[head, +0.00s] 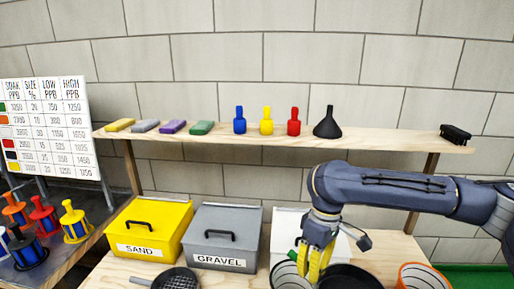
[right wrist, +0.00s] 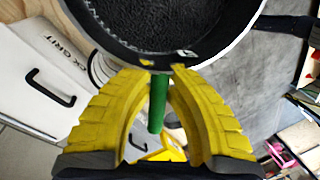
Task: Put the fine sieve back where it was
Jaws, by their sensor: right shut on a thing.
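My right gripper (head: 318,272) is shut on a green handle (right wrist: 158,103), which passes between its yellow fingers in the right wrist view. The handle appears to belong to a round black sieve (right wrist: 185,25) with a dark, fine-textured inside, just beyond the fingertips. In the head view this black round thing (head: 352,276) shows to the right of the fingers, cut by the lower edge. A green bit (head: 293,255) shows left of the fingers. Another dark mesh sieve (head: 176,280) with a grey handle lies at the front, left of my gripper. My left gripper is not in view.
A yellow SAND box (head: 148,216), a grey GRAVEL box (head: 225,228) and a white box (head: 283,222) stand in a row. A white bucket (head: 284,272) and an orange-rimmed bucket (head: 423,276) flank the held sieve. A shelf (head: 375,140) with bottles and a funnel runs behind.

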